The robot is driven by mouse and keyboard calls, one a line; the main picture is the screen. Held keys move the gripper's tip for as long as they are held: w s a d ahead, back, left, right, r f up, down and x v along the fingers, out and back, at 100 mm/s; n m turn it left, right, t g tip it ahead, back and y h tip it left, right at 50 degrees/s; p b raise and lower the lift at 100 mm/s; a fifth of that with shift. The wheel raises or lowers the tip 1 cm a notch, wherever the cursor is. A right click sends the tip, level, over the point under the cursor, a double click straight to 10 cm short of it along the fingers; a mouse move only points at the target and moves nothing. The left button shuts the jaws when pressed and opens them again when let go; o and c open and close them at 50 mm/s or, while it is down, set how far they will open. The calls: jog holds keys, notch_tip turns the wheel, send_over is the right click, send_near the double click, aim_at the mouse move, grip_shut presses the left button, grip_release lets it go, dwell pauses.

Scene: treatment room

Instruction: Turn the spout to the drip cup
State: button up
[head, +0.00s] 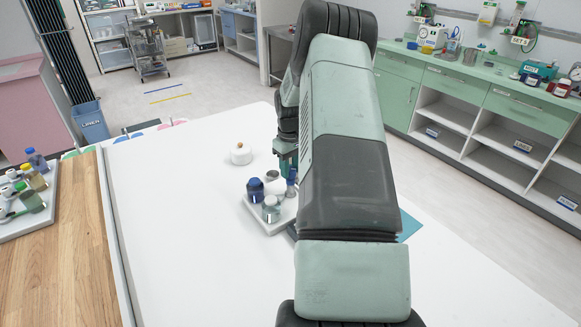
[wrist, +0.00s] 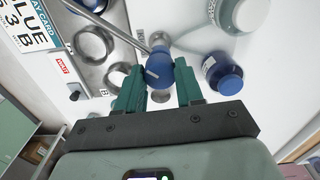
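In the wrist view, a rounded blue handle (wrist: 160,70) with a short white mark sits between the two teal fingers of my gripper (wrist: 160,82). It fills the narrow gap, and both fingers appear to touch its sides. A slim metal tube (wrist: 108,24), likely the spout, runs from the upper left to the blue handle. Left of it, a grey metal plate (wrist: 70,37) holds round metal cups, one upper (wrist: 92,44) and one lower (wrist: 117,76). I cannot tell which is the drip cup. In the head view, my arm hides most of this spot; a blue part (head: 291,178) shows beside it.
A dark blue bottle (wrist: 222,74) stands close right of my gripper, with a white round jar (wrist: 251,13) beyond. A tray (head: 262,221) of bottles is on the white table (head: 180,230). Bottles crowd another tray (head: 40,215) at left. The table's left part is clear.

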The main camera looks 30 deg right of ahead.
grip_shut()
jog(key=shift+n, duration=0.3)
jog(key=n, duration=1.1)
jog(key=shift+n, duration=0.4)
jog(key=n, duration=1.2)
jog(key=shift+n, duration=0.3)
